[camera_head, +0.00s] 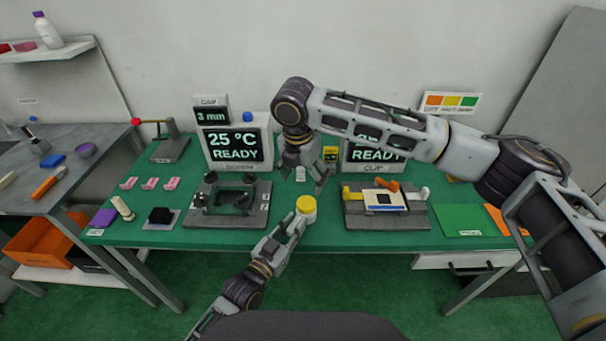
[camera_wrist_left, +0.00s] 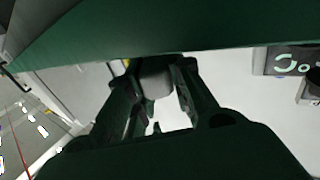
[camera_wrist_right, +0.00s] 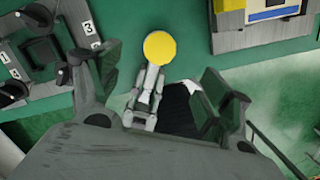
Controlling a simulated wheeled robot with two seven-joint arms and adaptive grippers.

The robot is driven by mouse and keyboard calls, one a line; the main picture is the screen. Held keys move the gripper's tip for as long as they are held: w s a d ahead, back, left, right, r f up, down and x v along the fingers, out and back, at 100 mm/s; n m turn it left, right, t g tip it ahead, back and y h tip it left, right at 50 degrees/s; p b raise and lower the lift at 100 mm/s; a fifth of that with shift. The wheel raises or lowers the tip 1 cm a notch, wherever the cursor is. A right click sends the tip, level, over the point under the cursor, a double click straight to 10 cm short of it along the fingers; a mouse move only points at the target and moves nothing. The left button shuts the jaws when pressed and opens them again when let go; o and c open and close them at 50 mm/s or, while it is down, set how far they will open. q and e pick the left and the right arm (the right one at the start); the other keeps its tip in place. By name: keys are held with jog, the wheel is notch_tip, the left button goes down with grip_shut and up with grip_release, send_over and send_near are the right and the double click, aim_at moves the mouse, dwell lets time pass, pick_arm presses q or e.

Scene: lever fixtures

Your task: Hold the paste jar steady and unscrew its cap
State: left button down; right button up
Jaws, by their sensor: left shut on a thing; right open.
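The paste jar (camera_head: 309,218) has a yellow cap (camera_head: 306,204) on top and stands upright near the front edge of the green table. My left gripper (camera_head: 297,222) is shut on the jar's body from the front. The left wrist view shows the pale jar (camera_wrist_left: 156,84) between its fingers. My right gripper (camera_head: 307,178) is open, pointing down behind the jar and above the table, apart from the cap. In the right wrist view the cap (camera_wrist_right: 160,47) appears between and beyond the open fingers, and the jar body is hidden beneath it.
A grey fixture (camera_head: 205,222) stands left of the jar, another (camera_head: 362,221) right of it. Two READY displays stand behind, one partly hidden by my right arm. A green pad (camera_head: 464,221) lies on the right. Small pink parts (camera_head: 150,184) lie on the left.

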aim_at(307, 202)
jog(key=shift+w+d+f, duration=0.15)
jog(key=shift+w+f, duration=0.1)
jog(key=shift+f, duration=1.55)
jog(key=shift+w+d+f, duration=0.15)
jog(key=shift+w+f, duration=0.05)
jog(key=shift+f, duration=1.6)
jog(key=shift+w+d+f, duration=0.15)
jog(key=shift+w+f, duration=0.1)
jog(key=shift+f, duration=1.55)
jog(key=shift+c, duration=0.2)
jog(key=c, duration=1)
jog(key=shift+n+y, duration=0.5)
jog(key=shift+n, duration=3.1)
jog(key=shift+d+n+y, duration=0.1)
jog(key=shift+n+y, duration=0.4)
jog(key=shift+n, duration=3)
